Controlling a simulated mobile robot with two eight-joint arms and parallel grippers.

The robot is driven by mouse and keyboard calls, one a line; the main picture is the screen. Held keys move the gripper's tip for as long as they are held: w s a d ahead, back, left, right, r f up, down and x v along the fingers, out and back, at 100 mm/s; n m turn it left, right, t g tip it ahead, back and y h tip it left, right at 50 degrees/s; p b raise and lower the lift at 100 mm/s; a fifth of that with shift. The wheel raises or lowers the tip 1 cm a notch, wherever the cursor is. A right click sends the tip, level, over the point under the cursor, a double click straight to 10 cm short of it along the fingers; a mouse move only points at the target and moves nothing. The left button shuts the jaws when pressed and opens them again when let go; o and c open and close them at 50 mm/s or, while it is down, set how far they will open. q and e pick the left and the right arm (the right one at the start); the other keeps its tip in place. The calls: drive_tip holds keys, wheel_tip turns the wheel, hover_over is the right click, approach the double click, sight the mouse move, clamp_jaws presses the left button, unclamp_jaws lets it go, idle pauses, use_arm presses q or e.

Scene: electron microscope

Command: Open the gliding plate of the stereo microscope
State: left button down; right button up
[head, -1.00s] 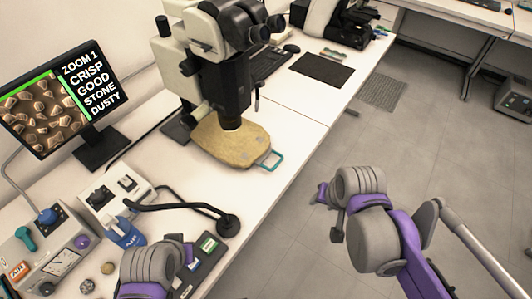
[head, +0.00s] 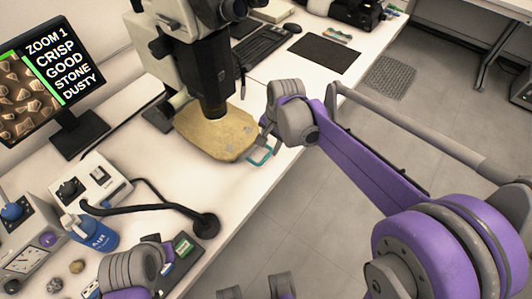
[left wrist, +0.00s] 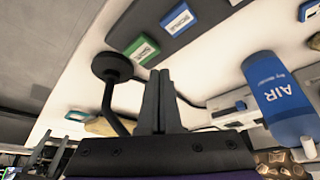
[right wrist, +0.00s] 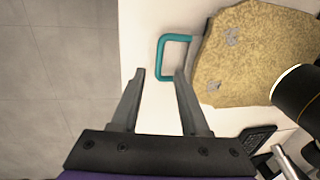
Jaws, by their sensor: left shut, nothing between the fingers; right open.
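The stereo microscope (head: 205,60) stands on the white bench, its dark column over a tan, stone-textured plate (head: 210,132). A teal U-shaped handle (head: 260,157) sticks out from the plate's edge toward the bench front. In the right wrist view the handle (right wrist: 166,62) lies just beyond my open fingertips, and the tan plate (right wrist: 245,60) is to the right. My right gripper (right wrist: 159,75) is open and empty, with the handle not between its fingers. In the head view my right wrist partly hides the fingers. My left gripper (left wrist: 158,75) is shut and empty near the lamp base.
A blue AIR bottle (head: 95,233), control boxes (head: 90,185) and a monitor (head: 45,80) are on the left. A dark mat (head: 325,54) lies behind.

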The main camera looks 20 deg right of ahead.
sight(266, 157)
drive_tip(key=f, duration=0.6)
drive_tip(key=shift+w+a+b, duration=0.3)
drive_tip(key=shift+w, duration=0.1)
clamp_jaws()
idle(0.9)
